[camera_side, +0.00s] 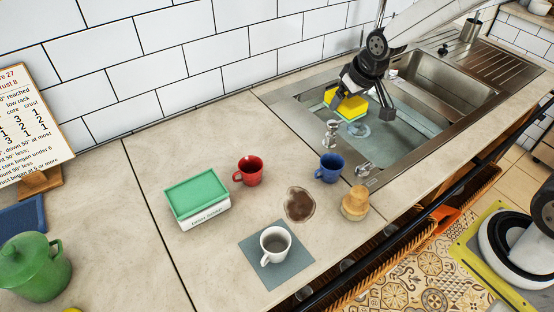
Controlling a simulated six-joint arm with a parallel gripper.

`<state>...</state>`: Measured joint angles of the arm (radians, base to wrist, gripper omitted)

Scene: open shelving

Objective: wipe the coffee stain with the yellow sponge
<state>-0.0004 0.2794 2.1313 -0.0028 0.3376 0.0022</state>
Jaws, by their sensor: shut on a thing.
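My gripper (352,97) reaches down over the steel sink from the upper right. It is shut on the yellow sponge (344,102), which has a green side underneath. The sponge is over the left part of the sink basin; I cannot tell if it touches the bottom. The coffee stain (299,205) is a brown patch on the beige counter, to the lower left of the sponge and well apart from it.
A green-lidded box (198,193) is left. The faucet (331,134) and sink rim (309,132) lie between sponge and stain.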

